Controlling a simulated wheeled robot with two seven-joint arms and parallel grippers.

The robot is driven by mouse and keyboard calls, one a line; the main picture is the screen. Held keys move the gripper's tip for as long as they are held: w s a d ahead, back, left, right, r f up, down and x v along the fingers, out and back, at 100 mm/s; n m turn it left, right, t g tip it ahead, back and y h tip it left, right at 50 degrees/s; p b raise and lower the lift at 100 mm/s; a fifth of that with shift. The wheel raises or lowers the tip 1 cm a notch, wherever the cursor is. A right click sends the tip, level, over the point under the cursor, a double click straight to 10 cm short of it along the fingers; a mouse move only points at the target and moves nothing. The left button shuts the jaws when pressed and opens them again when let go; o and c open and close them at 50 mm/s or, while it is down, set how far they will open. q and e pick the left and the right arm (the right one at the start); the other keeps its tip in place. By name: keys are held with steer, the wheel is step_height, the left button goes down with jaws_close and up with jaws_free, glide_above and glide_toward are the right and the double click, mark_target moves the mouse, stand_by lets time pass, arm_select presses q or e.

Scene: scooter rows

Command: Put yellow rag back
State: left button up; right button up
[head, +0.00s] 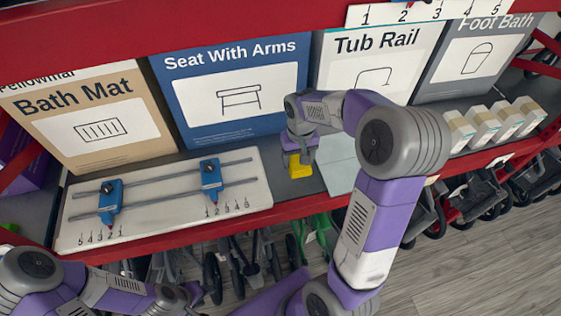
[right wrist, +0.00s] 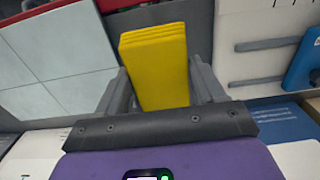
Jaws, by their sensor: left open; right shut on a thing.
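The yellow rag (head: 299,168) is a folded, block-like bundle by the shelf's front part, between the slider board and a pale tiled panel. In the right wrist view the rag (right wrist: 155,60) stands out between the two grey fingers. My right gripper (head: 299,155) is shut on it in the head view, pointing down. The fingers (right wrist: 161,88) flank the rag's lower part in the wrist view. Whether the rag touches the shelf is hard to tell. Of my left arm only links show at the bottom left; its fingers are out of the frame.
A white board (head: 150,222) with two rails and blue sliders (head: 211,175) lies left of the rag. The pale tiled panel (head: 338,162) lies right. Boxes stand behind, including Seat With Arms (head: 240,115). Small cartons (head: 485,127) stand right. A red edge (head: 250,214) bounds the shelf.

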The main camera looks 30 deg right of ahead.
steer(key=shift+w+f, duration=0.15)
steer(key=shift+f, duration=0.05)
glide_above(296, 182)
steer(key=f, duration=0.5)
steer(key=shift+s, duration=0.2)
steer(key=shift+f, duration=0.45)
step_height(296, 182, down, 3)
steer(key=shift+f, duration=0.1)
steer(key=shift+w+f, duration=0.1)
steer(key=shift+f, duration=0.15)
steer(key=o, duration=0.9)
